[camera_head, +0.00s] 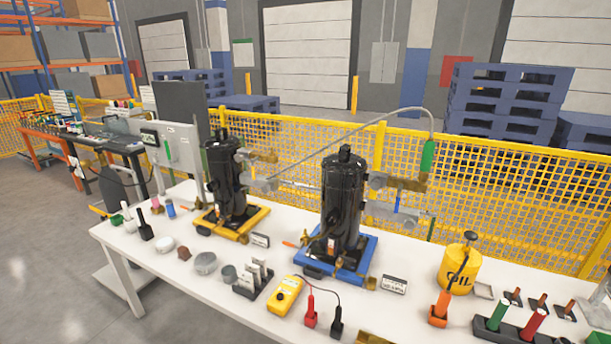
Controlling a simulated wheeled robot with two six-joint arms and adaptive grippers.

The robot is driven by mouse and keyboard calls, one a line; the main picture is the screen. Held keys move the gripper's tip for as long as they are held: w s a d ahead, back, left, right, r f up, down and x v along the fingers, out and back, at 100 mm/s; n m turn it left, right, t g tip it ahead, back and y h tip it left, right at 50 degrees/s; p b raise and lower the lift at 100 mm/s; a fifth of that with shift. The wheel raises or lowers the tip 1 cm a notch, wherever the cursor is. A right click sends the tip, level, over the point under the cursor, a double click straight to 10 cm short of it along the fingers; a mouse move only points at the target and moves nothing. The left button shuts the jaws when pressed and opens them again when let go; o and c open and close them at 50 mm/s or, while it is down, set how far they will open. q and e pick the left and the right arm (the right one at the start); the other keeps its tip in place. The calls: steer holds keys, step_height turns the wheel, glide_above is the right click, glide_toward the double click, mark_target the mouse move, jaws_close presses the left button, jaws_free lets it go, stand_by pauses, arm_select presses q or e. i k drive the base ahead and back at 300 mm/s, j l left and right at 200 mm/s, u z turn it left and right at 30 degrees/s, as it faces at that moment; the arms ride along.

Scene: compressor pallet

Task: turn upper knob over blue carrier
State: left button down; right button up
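The blue carrier (367,250) stands on the white table right of centre and bears a tall black compressor (343,200). To the compressor's right, over the blue carrier, an upper fitting (405,183) of grey and brass parts sticks out. A green piece (428,155) with a hose rises from its outer end. A lower grey fitting (390,212) sits below it. The knob itself is too small to tell apart from the fittings. Neither gripper is in view.
A yellow carrier (255,218) with a second black compressor (227,180) stands left. A yellow oil can (461,270) is at right. A yellow meter (286,296), a grey rack and several small parts line the table's front. A yellow mesh fence (500,195) stands behind.

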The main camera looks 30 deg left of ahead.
mark_target(376, 185)
steer(key=u, duration=0.3)
steer(key=i+l+u, duration=0.1)
steer(key=l+u, duration=0.25)
steer(key=l, duration=0.25)
steer(key=l+u, duration=0.35)
steer(key=l, duration=0.25)
